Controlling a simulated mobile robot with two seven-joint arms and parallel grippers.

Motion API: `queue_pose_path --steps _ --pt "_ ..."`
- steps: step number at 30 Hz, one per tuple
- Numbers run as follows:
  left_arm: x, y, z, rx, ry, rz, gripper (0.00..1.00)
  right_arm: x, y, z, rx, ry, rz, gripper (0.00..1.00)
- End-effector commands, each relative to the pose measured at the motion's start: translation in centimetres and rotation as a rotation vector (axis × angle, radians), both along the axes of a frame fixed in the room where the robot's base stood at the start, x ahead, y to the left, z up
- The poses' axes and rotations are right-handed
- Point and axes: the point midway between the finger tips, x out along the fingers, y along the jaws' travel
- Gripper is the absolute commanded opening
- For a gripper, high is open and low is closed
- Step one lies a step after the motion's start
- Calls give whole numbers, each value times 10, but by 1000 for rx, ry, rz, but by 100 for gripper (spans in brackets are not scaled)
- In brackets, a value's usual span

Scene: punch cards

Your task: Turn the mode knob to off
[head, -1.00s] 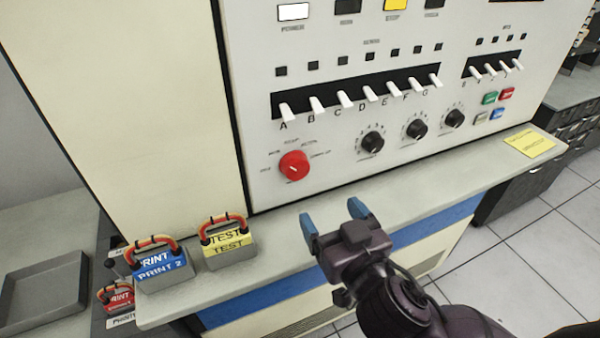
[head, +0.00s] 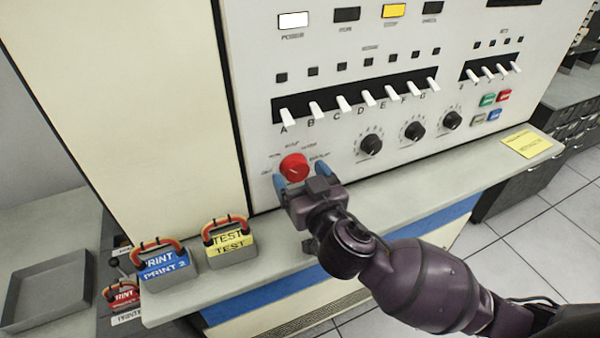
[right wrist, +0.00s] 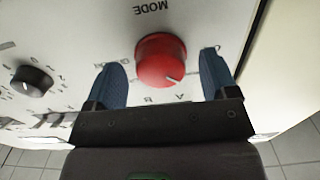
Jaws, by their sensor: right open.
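The red mode knob (head: 294,167) is on the lower left of the white control panel, with labels printed around it. It also shows in the right wrist view (right wrist: 161,60), below the upside-down word MODE, with a white pointer line toward the picture's lower right. My right gripper (head: 293,178) is open just in front of the knob. In the right wrist view its blue fingers (right wrist: 170,82) stand on either side of the knob, with a gap on each side. My left gripper is not in view.
Above the knob is a row of white switches (head: 346,104). Black knobs (head: 371,145) are to its right. Two boxes, a yellow TEST (head: 232,247) and a blue PRINT 2 (head: 168,266), stand on the ledge (head: 390,178) below left. A yellow note (head: 527,144) lies at the right end.

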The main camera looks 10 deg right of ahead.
Motion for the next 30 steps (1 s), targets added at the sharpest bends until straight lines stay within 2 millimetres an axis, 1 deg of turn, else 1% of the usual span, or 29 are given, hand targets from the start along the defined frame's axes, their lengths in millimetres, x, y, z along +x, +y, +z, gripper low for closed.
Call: queue_pose_path --steps 3,11,14,18,21,30 --pt "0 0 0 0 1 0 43 4 1 0 -1 0 0 79" --pt "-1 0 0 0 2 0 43 5 1 0 0 0 0 79" --pt "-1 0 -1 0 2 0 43 5 1 0 0 0 0 65" --pt "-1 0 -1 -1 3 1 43 5 1 0 0 0 0 44" --pt "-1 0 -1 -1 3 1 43 5 1 0 0 0 0 31" --pt "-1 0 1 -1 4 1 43 4 1 0 -44 -6 -1 31"
